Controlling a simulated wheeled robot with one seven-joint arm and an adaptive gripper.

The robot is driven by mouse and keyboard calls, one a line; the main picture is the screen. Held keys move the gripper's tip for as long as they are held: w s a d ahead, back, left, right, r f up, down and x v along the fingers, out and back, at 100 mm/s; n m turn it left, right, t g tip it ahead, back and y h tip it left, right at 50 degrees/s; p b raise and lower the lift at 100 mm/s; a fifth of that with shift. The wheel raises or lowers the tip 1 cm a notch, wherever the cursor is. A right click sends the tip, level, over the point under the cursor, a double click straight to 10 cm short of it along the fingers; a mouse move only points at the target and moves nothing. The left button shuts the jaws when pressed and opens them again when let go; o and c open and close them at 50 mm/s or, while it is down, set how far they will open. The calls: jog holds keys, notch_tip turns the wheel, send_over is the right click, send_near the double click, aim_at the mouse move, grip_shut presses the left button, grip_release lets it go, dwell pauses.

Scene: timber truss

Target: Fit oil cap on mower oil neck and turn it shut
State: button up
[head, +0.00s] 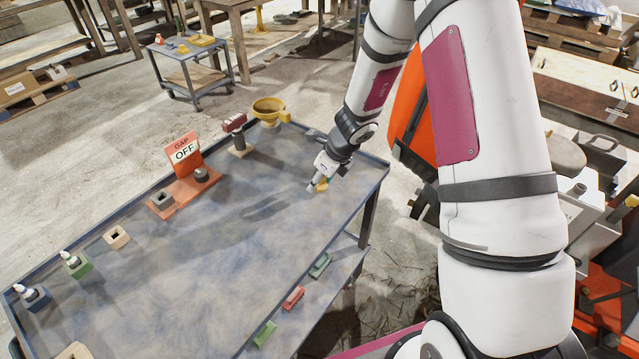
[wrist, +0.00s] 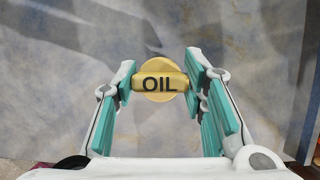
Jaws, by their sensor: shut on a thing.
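The oil cap (wrist: 159,66) is a round yellow disc with a raised bar lettered OIL. It sits between the teal finger pads of my gripper (wrist: 159,90), which is shut on the bar. In the head view my gripper (head: 319,184) is over the right part of the workbench, with a bit of the yellow cap (head: 323,186) showing. I cannot tell whether the cap touches the benchtop. A grey machine body with a dark round stub (head: 577,190) stands at the right, partly behind my arm. I cannot tell whether this stub is the mower's oil neck.
The blue-grey workbench (head: 230,240) has a raised rim. Along its back stand a yellow funnel (head: 270,106), a red-headed item (head: 234,124), a GAP OFF sign (head: 184,150) and small bottles (head: 72,262). The bench middle is clear.

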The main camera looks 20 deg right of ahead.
jog(key=shift+r, duration=0.15)
jog(key=shift+r, duration=1.25)
jog(key=shift+s+d+r+b, duration=0.5)
jog(key=shift+s+d, duration=0.5)
jog(key=shift+s, duration=1.45)
jog(key=shift+s+d+r+b, duration=0.25)
jog(key=shift+s+d+b, duration=0.55)
jog(key=shift+s, duration=1.6)
jog(key=shift+s+d+r+b, duration=0.35)
jog(key=shift+s+d, duration=0.9)
jog(key=shift+s, duration=1.2)
